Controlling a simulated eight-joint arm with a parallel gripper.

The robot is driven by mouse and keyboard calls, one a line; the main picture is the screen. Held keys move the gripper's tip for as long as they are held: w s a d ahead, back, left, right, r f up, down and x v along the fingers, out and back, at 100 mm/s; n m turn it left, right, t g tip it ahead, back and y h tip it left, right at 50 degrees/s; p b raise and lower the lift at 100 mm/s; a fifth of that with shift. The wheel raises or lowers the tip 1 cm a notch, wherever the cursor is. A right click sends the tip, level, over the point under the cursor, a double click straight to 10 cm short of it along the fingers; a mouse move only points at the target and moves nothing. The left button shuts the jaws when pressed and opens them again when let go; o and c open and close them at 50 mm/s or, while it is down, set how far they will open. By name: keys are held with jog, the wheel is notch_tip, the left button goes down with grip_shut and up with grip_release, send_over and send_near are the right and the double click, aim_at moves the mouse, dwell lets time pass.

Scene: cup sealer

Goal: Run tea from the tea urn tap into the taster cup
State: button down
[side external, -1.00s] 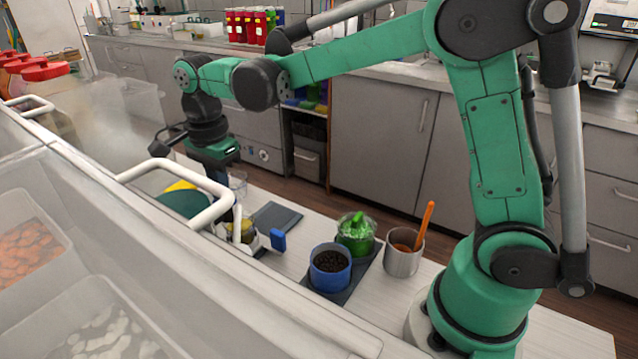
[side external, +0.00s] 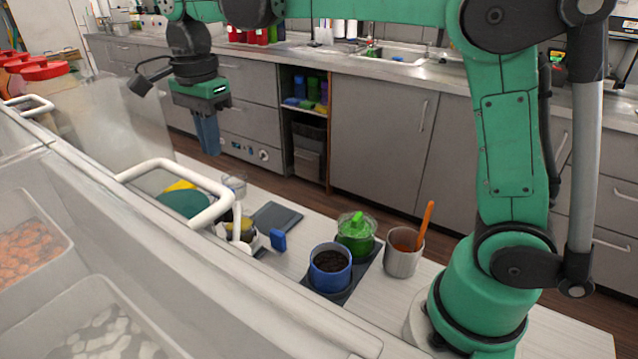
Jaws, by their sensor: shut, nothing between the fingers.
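My gripper (side external: 207,148) is shut and empty, its fingers pointing down, high above the far left of the light work table. A clear glass cup (side external: 236,184) stands on the table below it, partly hidden behind the white rail; I cannot tell whether it is the taster cup. Behind the rail, a small pale device with a blue lever-like block (side external: 278,240) shows only in part; I cannot tell whether it belongs to the tea urn tap. No tea stream is visible. My gripper touches nothing.
A dark flat pad (side external: 276,216) lies on the table. A blue cup with dark contents (side external: 330,281), a green-topped clear jar (side external: 356,238) and a metal cup (side external: 402,262) with an orange stick stand nearer my base. A white rail (side external: 205,176) crosses in front of a green round thing (side external: 184,203).

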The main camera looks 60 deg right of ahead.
notch_tip(320, 180, up, 6)
dwell(0.4)
dwell(1.1)
jog(key=s+d+f+n+t, duration=0.4)
jog(key=s+f+n+t, duration=0.3)
jog(key=n, duration=1.1)
jog(key=s+f, duration=0.4)
jog(key=f, duration=0.1)
jog(key=shift+d, duration=0.15)
jog(key=shift+s, duration=0.1)
